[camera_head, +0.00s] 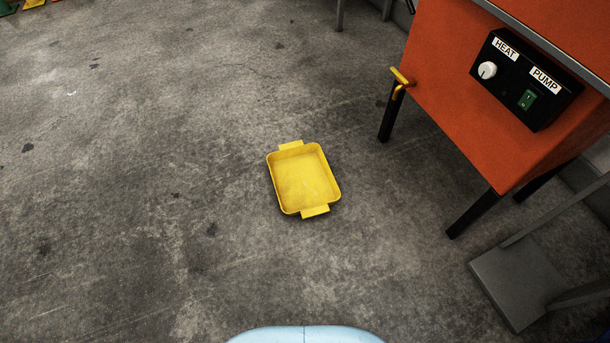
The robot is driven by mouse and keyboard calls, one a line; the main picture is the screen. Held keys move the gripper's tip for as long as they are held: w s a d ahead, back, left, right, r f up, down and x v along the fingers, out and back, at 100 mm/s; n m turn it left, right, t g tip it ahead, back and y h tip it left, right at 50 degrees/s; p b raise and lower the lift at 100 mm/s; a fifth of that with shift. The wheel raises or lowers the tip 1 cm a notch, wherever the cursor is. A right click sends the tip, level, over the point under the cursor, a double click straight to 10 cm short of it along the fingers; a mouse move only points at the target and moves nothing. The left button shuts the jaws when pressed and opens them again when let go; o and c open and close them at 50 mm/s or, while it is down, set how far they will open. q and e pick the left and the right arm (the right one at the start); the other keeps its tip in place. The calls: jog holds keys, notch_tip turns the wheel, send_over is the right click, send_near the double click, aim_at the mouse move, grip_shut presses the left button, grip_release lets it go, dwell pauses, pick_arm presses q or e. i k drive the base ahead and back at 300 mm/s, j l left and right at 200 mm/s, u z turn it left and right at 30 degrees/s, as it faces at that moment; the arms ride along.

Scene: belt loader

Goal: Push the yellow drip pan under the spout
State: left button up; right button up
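The yellow drip pan (304,180) lies flat on the concrete floor near the middle of the head view. It is a shallow, empty tray with a tab at its far edge and another at its near edge. The spout (401,82) is a small yellow pipe on the left side of the orange machine (440,75). The pan lies to the left of the spout and nearer to me, apart from the machine. Neither of my grippers shows in this view.
The machine stands on dark legs (391,115) and carries a black control box (525,80) with a HEAT knob and a green PUMP switch. A grey metal plate (515,285) with bars lies at the lower right. The floor left of the pan is clear.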

aim_at(305, 184)
jog(key=i+l+u, duration=0.1)
jog(key=i+u, duration=0.3)
jog(key=i+l+u, duration=0.15)
jog(key=u, duration=0.25)
jog(key=i+l+u, duration=0.25)
jog(key=u, duration=0.15)
jog(key=i+l, duration=0.05)
jog(key=i, duration=0.05)
